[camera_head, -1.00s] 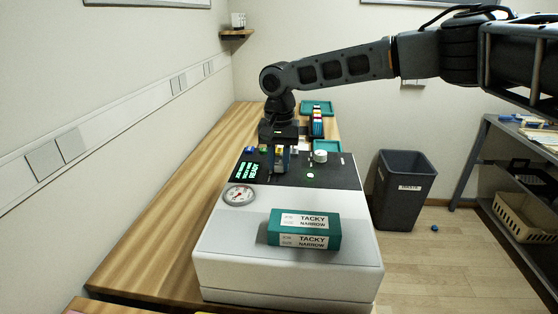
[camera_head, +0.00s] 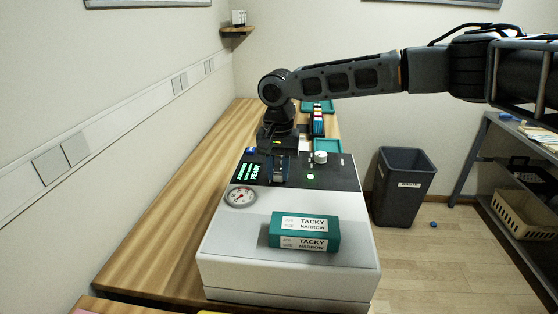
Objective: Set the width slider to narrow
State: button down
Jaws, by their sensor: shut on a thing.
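The mug press (camera_head: 290,272) is a white box with a black control panel (camera_head: 330,181) at its far end. The panel has a green text display (camera_head: 250,173), a round white knob (camera_head: 320,157) and a lit green-white button (camera_head: 310,176). My gripper (camera_head: 278,172) points down over the panel, between the display and the knob. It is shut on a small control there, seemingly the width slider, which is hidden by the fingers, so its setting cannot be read. A teal box (camera_head: 276,231) labelled "TACKY NARROW" lies on top of the press.
A round dial gauge (camera_head: 240,196) sits on the press. Teal trays (camera_head: 327,146) and a row of coloured items (camera_head: 318,122) lie behind it on the wooden table (camera_head: 165,215). A grey bin (camera_head: 403,190) stands on the floor to the right.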

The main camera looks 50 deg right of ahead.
aim_at(279, 175)
jog(key=c, duration=0.9)
grip_release()
jog(key=shift+s+a, duration=0.15)
jog(key=shift+a, duration=0.05)
jog(key=shift+r+b, duration=0.5)
jog(key=shift+r, duration=3.35)
jog(key=shift+s, duration=0.1)
